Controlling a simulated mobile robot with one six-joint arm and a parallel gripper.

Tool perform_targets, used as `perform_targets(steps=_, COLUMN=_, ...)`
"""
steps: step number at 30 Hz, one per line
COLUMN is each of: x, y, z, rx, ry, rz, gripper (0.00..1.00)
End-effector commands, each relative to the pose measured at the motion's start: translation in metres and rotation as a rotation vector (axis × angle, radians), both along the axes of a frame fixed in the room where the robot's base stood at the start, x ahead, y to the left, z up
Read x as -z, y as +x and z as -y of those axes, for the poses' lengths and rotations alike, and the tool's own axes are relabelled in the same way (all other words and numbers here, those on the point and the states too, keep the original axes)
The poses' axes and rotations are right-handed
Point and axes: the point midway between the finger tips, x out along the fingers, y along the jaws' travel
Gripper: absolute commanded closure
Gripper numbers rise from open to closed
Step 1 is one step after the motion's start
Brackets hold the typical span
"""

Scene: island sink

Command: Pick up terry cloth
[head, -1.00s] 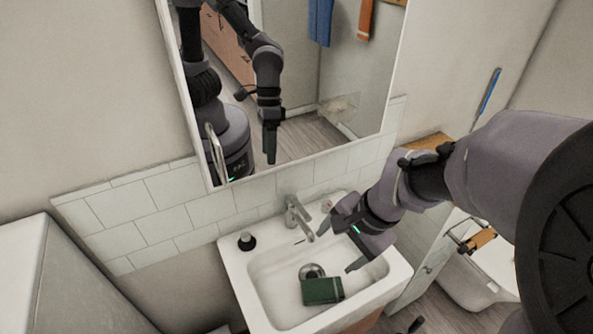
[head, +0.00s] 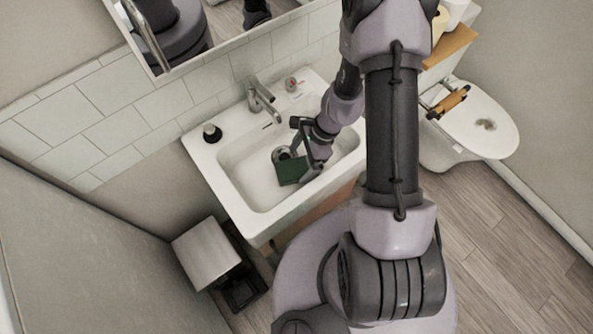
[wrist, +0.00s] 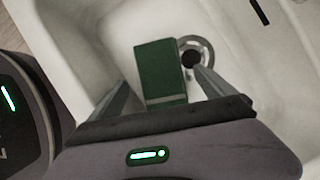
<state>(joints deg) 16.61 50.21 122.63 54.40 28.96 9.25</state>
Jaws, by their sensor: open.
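The terry cloth is a dark green folded rectangle (head: 291,170) lying in the white sink basin beside the drain. In the wrist view the green cloth (wrist: 160,70) has a pale stripe near its lower end and lies between my two finger lines. My gripper (head: 303,163) is down in the basin at the cloth, open. In the wrist view my gripper (wrist: 163,84) has one finger to each side of the cloth, with visible gaps. Whether the fingertips are level with the cloth cannot be told.
The sink (head: 235,190) has raised walls around the cloth. A faucet (head: 262,97) stands at its back edge, and a dark soap dispenser (head: 211,133) at the left corner. The drain (wrist: 194,54) is right of the cloth. A toilet (head: 480,120) stands at right.

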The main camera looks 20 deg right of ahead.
Motion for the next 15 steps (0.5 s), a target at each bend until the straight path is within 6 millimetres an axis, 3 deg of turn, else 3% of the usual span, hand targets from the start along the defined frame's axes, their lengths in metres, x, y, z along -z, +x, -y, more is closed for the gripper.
perform_targets(steps=1, x=0.017, y=0.000, z=-0.002, rx=-0.001, ry=0.000, rz=-0.003, gripper=0.06)
perform_targets(steps=5, x=0.037, y=0.001, z=-0.010, rx=-0.002, ry=0.001, rz=-0.002, gripper=0.06)
perform_targets(steps=13, x=0.039, y=0.002, z=-0.012, rx=0.000, ry=0.000, rz=-0.001, gripper=0.06)
perform_targets(steps=15, x=0.038, y=0.002, z=-0.012, rx=0.000, ry=0.001, rz=-0.001, gripper=0.20)
